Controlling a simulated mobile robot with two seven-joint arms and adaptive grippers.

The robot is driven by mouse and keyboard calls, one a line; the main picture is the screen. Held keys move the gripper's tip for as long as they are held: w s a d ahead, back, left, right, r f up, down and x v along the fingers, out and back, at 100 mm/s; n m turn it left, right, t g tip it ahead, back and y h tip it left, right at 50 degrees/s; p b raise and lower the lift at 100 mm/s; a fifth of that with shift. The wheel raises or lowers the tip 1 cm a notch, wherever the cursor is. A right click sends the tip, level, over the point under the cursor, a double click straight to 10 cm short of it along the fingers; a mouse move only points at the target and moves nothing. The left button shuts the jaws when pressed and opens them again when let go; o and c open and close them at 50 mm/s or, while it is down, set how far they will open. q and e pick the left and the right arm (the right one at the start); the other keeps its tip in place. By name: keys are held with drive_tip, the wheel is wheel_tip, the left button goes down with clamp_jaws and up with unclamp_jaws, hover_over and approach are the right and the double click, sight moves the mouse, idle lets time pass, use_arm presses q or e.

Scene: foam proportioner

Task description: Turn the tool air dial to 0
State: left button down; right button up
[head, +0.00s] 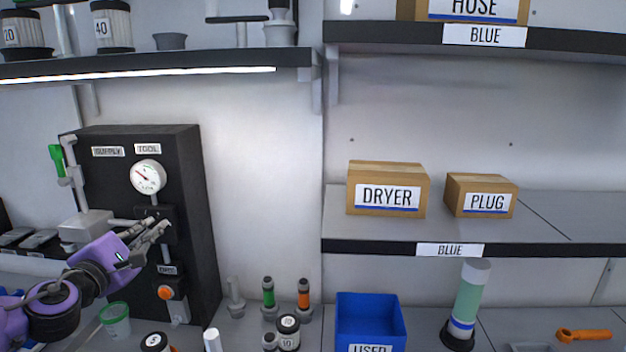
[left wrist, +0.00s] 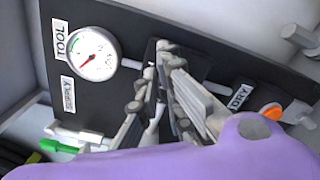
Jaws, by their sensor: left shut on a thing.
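A black panel (head: 190,150) stands at the left with a white round gauge (head: 149,176) under the TOOL label (head: 148,149). The gauge has a red needle; its reading is too small to tell. It also shows in the left wrist view (left wrist: 92,53). Below the gauge is a black block (head: 166,213), where the tool air dial sits, mostly hidden by my fingers. My left gripper (head: 160,231) reaches in from the left and is shut on the dial. In the left wrist view its fingers (left wrist: 168,88) close in front of the black block. My right gripper is not in view.
An orange button (head: 166,292) is low on the panel. Bottles (head: 268,292) and a blue bin (head: 370,318) stand on the bench to the right. A shelf with boxes (head: 388,188) is further right.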

use_arm(q)
drive_tip(key=s, duration=0.3)
drive_tip(key=s+r, duration=0.1)
drive_tip(key=s, duration=0.1)
drive_tip(key=shift+s+a+p, duration=0.1)
drive_tip(key=shift+p, duration=0.2)
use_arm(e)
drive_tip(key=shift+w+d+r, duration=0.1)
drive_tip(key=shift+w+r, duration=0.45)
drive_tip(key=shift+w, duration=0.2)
use_arm(q)
drive_tip(key=shift+f, duration=0.1)
